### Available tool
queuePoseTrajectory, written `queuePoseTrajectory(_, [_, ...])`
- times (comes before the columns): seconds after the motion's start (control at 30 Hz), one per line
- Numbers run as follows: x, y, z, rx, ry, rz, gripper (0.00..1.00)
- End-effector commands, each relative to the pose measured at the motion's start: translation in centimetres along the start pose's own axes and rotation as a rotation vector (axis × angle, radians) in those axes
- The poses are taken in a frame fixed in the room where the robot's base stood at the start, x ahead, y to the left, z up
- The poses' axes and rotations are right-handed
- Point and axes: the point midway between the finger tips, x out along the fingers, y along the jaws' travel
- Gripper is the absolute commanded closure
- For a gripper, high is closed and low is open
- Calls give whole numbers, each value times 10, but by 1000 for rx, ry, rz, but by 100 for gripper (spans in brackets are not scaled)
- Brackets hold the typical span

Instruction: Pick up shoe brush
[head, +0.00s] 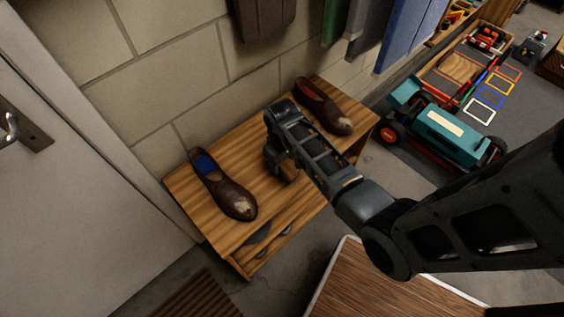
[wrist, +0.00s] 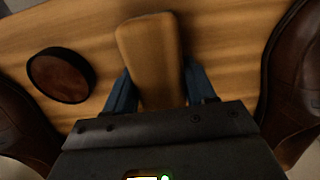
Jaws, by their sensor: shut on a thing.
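The shoe brush (wrist: 150,48) shows in the wrist view as a tan wooden block between the two blue fingers of my gripper (wrist: 150,92). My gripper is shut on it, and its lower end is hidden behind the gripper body. In the head view my gripper (head: 283,165) is over the middle of the wooden bench, between two shoes. A small part of the brown brush (head: 288,172) shows beneath it there. I cannot tell whether the brush touches the bench top.
The wooden bench (head: 190,198) stands against a block wall. A brown shoe (head: 225,187) lies left of my gripper, another (head: 325,107) to the right. A round dark tin (wrist: 60,76) sits on the bench. A teal toy car (head: 446,132) stands on the floor at right.

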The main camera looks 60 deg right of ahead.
Motion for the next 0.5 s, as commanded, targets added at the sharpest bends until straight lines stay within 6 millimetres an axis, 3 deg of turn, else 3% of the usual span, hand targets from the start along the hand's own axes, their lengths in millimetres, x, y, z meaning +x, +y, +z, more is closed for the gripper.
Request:
queuePoseTrajectory(0.27, [-36,0,-1,-1,4,1,77])
queuePoseTrajectory(0.5, [-67,46,24,6,2,1,77])
